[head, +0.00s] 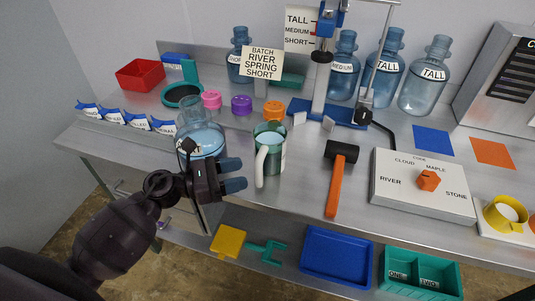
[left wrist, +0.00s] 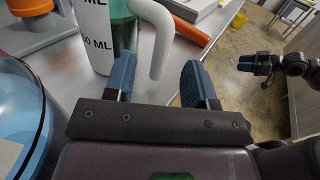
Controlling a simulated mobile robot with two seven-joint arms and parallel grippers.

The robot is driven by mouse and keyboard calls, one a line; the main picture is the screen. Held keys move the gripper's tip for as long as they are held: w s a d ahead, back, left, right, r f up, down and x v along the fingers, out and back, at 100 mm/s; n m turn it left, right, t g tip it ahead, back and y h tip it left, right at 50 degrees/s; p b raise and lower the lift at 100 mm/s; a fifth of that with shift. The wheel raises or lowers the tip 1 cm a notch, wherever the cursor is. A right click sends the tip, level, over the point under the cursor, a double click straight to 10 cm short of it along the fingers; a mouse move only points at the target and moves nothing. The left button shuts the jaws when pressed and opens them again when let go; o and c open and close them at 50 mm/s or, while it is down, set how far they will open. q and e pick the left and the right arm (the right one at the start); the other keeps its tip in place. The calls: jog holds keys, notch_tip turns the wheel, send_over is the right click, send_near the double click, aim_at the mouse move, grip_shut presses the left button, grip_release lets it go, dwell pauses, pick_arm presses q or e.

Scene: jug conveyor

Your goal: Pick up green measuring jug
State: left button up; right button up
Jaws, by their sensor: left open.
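The green measuring jug (head: 270,140) stands upright on the steel bench, its white handle facing the front. My left gripper (head: 234,174) is open just left of the handle, with its blue fingers pointing towards it. In the left wrist view the jug (left wrist: 117,40) is ahead, and its handle (left wrist: 158,45) hangs in front of the gap between the fingers of my left gripper (left wrist: 160,82). Nothing is gripped. My right gripper (left wrist: 255,63) shows small and far off at the right of the left wrist view, away from the jug.
A blue glass bottle (head: 200,135) stands close behind and left of my left gripper. A mallet (head: 339,170) lies right of the jug. Purple (head: 242,105) and orange (head: 274,110) caps sit behind it. The bench's front edge is close below the gripper.

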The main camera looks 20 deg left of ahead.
aim_at(260, 171)
pick_arm(q)
jog(key=shift+x, duration=0.9)
jog(key=x, duration=0.2)
jog(key=p+x, duration=0.1)
jog(key=x, duration=0.1)
jog(key=shift+s+f, duration=0.2)
jog(key=shift+f, duration=0.15)
jog(key=shift+c, duration=1.6)
jog(key=c, duration=0.5)
grip_shut()
jog(key=shift+d, duration=0.1)
pick_arm(e)
jog(key=shift+w+r, duration=0.25)
jog(key=shift+r, duration=0.65)
